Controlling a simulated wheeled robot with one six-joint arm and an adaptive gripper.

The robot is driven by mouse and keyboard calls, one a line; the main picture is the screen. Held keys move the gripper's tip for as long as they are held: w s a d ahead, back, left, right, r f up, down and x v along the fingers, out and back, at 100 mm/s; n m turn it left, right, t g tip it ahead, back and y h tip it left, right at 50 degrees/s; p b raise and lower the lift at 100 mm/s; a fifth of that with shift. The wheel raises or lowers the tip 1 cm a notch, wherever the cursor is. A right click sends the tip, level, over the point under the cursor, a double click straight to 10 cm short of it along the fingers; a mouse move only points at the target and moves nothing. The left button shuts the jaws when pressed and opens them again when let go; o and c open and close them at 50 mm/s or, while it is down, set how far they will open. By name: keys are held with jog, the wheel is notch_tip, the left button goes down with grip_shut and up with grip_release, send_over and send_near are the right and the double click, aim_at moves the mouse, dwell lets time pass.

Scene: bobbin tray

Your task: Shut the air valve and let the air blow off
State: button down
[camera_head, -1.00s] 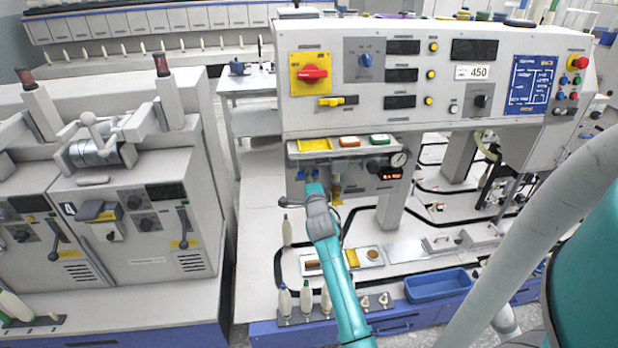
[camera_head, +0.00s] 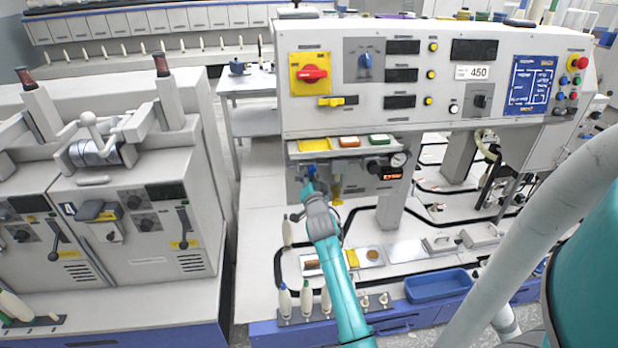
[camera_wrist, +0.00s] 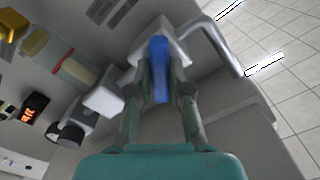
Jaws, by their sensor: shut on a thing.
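The air valve's blue handle (camera_wrist: 159,70) sits in the middle of the wrist view, in front of a pale valve body. It also shows in the head view as a small blue spot (camera_head: 311,170) on the grey panel under the console. My gripper (camera_wrist: 161,84) has one finger on each side of the handle and is shut on it. In the head view my gripper (camera_head: 308,186) reaches up to the panel from below and covers part of the valve. A round pressure gauge (camera_head: 398,159) and an orange-lit display (camera_head: 391,172) are to its right; the reading is too small to tell.
A bent grey pipe (camera_wrist: 212,42) runs close beside the valve in the wrist view. The console (camera_head: 430,110) overhangs the panel. Below are white bobbins (camera_head: 306,298) and a blue tray (camera_head: 437,285). A white block (camera_wrist: 104,93) sits beside my finger.

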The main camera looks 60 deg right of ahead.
jog(key=shift+f+n, duration=0.1)
jog(key=shift+n, duration=4)
jog(key=c, duration=1.1)
grip_release()
jog(key=v, duration=1.2)
